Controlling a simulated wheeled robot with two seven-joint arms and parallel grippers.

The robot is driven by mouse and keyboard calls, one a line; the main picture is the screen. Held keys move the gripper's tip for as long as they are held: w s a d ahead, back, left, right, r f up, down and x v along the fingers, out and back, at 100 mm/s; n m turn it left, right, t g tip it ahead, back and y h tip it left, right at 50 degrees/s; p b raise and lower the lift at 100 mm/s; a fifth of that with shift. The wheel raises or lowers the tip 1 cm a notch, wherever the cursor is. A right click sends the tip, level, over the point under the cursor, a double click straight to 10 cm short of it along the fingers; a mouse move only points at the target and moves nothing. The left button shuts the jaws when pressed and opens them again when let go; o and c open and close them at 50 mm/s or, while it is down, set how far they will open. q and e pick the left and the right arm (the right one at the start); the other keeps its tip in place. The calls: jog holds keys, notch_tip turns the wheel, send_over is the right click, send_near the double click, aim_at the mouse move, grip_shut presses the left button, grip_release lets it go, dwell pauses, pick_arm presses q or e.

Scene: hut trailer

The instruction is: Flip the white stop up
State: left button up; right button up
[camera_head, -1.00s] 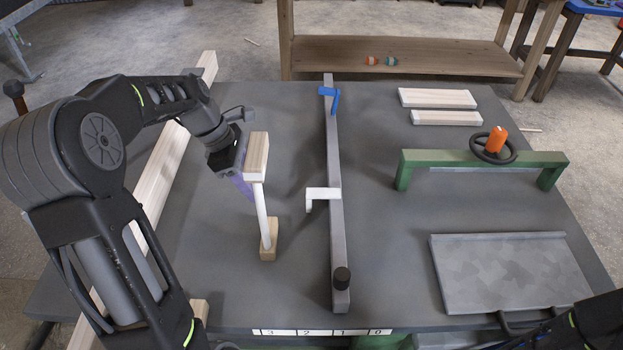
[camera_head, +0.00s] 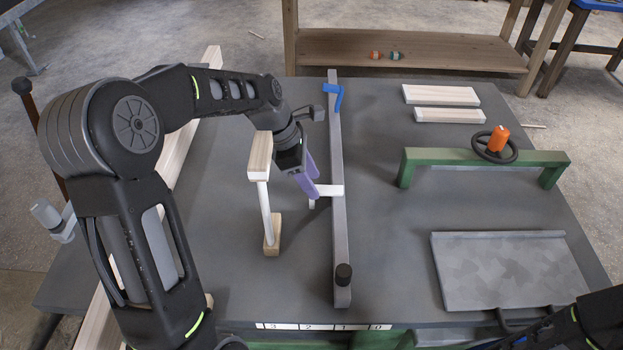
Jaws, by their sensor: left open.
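The white stop (camera_head: 332,190) is a small bent white piece on the grey rail (camera_head: 339,240), pointing left from it, with its short end hanging down. My left gripper (camera_head: 313,184) has purple fingers and is open. Its fingers are right at the left end of the white stop and partly cover it; I cannot tell whether they touch it. A blue stop (camera_head: 334,97) sits near the far end of the rail. A black knob (camera_head: 343,274) stands at the near end. My right gripper is not in view; only part of my right arm shows at the lower right.
A wooden block on a white post (camera_head: 259,165) stands just left of my left gripper. A green frame with a handwheel (camera_head: 484,157), a grey plate (camera_head: 507,270) and two boards (camera_head: 440,95) are on the right. Grey table between rail and frame is clear.

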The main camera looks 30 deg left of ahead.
pick_arm(q)
jog(key=shift+d+f, duration=0.1)
jog(key=shift+f, duration=0.4)
grip_shut()
dwell(1.1)
